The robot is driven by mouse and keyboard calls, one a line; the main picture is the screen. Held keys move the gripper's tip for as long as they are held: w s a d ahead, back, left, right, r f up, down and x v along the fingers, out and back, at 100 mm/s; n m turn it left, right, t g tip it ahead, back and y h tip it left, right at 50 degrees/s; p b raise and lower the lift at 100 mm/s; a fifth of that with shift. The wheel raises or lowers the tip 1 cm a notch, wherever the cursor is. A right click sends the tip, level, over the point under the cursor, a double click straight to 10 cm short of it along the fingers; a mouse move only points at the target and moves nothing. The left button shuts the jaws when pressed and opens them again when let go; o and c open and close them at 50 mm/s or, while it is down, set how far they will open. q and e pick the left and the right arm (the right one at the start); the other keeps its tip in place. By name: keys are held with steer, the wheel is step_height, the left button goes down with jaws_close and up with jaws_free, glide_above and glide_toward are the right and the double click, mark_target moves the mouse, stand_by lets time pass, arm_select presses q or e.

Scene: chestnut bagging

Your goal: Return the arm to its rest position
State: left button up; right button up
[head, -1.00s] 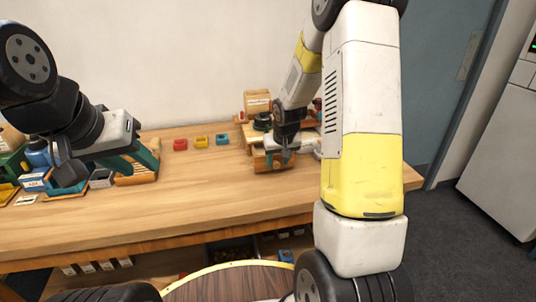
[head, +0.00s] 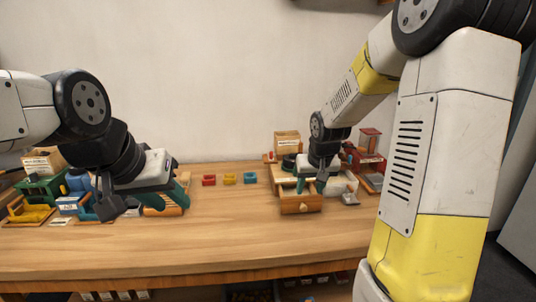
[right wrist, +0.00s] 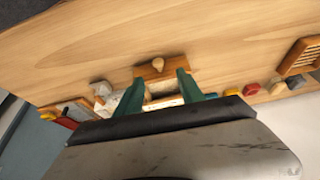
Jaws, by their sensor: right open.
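My right gripper (head: 315,183) is over the small wooden drawer unit at the right of the table in the head view. In the right wrist view its two green fingers (right wrist: 163,84) are apart with nothing held between them. The drawer (head: 301,204) has a round knob, faces the front and also shows just beyond the fingertips in the right wrist view (right wrist: 150,73). My left gripper (head: 150,205) hangs over the left of the table, near a slatted wooden piece. Its fingertips are partly hidden, so its opening is unclear.
Red (head: 209,180), yellow (head: 229,178) and blue (head: 250,177) small blocks stand in a row at the back. A red grinder-like box (head: 369,158) is right of the drawer unit. Coloured bins crowd the left end. The middle front of the table is clear.

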steer(key=s+a+r, duration=0.1)
steer(key=s+r, duration=0.3)
steer(key=s, duration=0.3)
steer(key=s+a+r+t+y, duration=0.1)
steer(key=s+a+r, duration=0.1)
steer(key=s+r, duration=0.3)
steer(key=s+a+r+y, duration=0.1)
steer(key=s+r, duration=0.3)
steer(key=s, duration=0.7)
steer(key=shift+s+a+r+t, duration=0.15)
steer(key=shift+a+r+t, duration=0.15)
steer(key=shift+r, duration=0.1)
steer(key=shift+d, duration=0.15)
